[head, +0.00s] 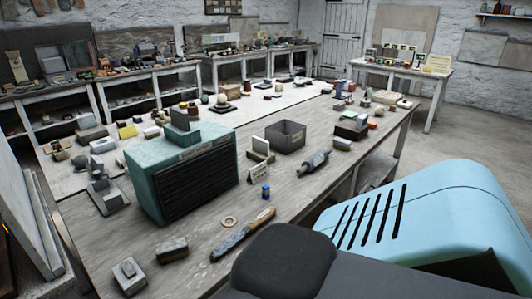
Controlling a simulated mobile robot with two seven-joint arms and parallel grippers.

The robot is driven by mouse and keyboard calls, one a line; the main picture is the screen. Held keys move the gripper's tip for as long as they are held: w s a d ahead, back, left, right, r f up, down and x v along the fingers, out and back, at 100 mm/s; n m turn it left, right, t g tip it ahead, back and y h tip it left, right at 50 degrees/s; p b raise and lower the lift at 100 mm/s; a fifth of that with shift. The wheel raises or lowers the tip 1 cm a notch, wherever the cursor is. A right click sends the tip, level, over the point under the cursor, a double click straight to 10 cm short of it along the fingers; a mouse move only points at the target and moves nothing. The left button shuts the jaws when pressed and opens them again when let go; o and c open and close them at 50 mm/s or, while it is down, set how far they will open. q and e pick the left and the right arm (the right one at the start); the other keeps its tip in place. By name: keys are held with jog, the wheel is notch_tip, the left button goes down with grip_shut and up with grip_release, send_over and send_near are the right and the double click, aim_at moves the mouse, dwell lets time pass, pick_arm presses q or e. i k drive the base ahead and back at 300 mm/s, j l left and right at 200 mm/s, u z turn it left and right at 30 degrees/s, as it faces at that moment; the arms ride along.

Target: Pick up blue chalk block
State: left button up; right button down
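I cannot make out a blue chalk block for certain. A small blue item (266,191) stands upright on the wooden workbench (310,206), in front of a small lettered card (259,173). It looks more like a little jar or cylinder than a block, and is too small to tell. A grey-blue upright object (339,89) stands farther back on the same bench; its kind is unclear. Neither my left nor my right gripper shows in the head view.
A large teal box with a dark slatted front (196,178) stands on the bench. A grey open bin (286,136), a dark roller-like tool (313,163), a wood-handled tool (243,235) and a ring (229,222) are nearby. Cluttered tables line the back wall.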

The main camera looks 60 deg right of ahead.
aim_at(265, 188)
jog(key=z, duration=1.9)
